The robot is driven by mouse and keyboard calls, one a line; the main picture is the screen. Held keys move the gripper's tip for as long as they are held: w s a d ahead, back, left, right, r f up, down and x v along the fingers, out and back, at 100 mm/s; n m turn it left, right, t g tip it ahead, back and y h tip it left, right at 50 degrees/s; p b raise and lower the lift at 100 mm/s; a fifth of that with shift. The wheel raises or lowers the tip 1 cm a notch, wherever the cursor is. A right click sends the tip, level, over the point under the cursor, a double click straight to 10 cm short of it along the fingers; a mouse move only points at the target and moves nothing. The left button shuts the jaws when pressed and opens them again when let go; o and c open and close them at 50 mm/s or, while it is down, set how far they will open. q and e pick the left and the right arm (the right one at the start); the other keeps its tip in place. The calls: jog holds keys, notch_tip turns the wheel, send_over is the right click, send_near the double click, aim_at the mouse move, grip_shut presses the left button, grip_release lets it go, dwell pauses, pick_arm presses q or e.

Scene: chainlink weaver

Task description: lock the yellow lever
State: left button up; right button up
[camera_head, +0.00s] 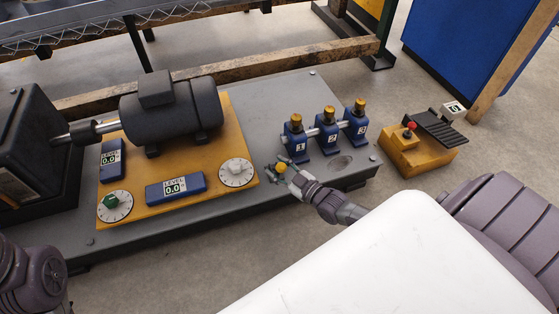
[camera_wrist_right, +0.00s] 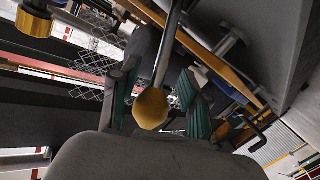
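The yellow lever's round knob (camera_head: 281,168) is at the front of the grey machine base, just right of the white dial. In the right wrist view the yellow knob (camera_wrist_right: 152,108) sits on a thin grey rod running up the picture. My right gripper (camera_head: 279,170) is at the knob. In the wrist view its teal finger pads (camera_wrist_right: 160,100) stand apart on either side of the knob, with a visible gap on the right. The lever's base is hard to make out. My left gripper is out of view; only part of my left arm shows at lower left.
Three blue blocks numbered 1, 2, 3 (camera_head: 328,138) with brass caps stand behind and right of the gripper. A dark motor (camera_head: 178,112), level displays (camera_head: 175,190) and a dial (camera_head: 237,172) sit to the left. A yellow pedestal with a red button (camera_head: 411,126) stands at right.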

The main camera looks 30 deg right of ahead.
jog(key=shift+d+f, duration=0.1)
jog(key=shift+f, duration=0.05)
jog(key=shift+s, duration=0.25)
jog(key=v, duration=1.1)
jog(key=shift+s, duration=0.25)
